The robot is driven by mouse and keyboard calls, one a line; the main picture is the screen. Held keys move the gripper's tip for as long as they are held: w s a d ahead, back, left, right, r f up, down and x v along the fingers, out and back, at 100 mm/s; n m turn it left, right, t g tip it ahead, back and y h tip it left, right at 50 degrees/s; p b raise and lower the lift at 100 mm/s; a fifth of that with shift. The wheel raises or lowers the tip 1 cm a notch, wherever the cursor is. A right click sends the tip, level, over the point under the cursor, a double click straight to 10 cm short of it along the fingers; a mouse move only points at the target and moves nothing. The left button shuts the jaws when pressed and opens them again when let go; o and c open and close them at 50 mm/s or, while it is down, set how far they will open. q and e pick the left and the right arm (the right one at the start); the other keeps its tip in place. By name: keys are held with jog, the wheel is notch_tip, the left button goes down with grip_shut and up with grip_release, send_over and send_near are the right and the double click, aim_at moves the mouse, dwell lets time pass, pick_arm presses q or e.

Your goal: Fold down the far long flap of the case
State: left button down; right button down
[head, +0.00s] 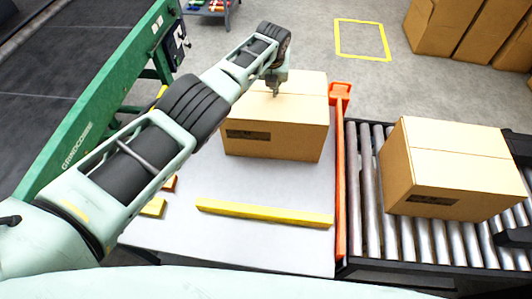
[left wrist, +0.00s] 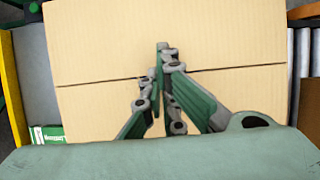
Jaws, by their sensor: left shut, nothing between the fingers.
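The case (head: 274,140) is a brown carton on the white table, left of the orange rail. Its top looks flat, with a dark seam running across it; the far long flap (head: 300,83) lies down level with the near one. In the left wrist view the case top (left wrist: 110,40) fills most of the picture, with the seam across its middle. My left gripper (head: 275,92) is over the case top near the seam; its fingertips (left wrist: 163,47) are shut and empty. I cannot tell whether they touch the cardboard. My right gripper is not in view.
A yellow bar (head: 265,213) lies on the white table (head: 240,250) in front of the case. An orange rail (head: 340,180) separates the table from a roller conveyor (head: 405,240) carrying a closed carton (head: 450,165). A green machine frame (head: 95,95) stands at left.

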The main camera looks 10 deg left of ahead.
pick_arm(q)
jog(key=shift+r, duration=0.1)
jog(key=shift+r+p, duration=0.7)
jog(key=shift+s+r, duration=0.15)
jog(key=shift+r, duration=0.5)
jog(key=shift+v, duration=0.75)
notch_tip(320, 180, up, 8)
send_over(272, 104)
jog(key=shift+s+r, duration=0.1)
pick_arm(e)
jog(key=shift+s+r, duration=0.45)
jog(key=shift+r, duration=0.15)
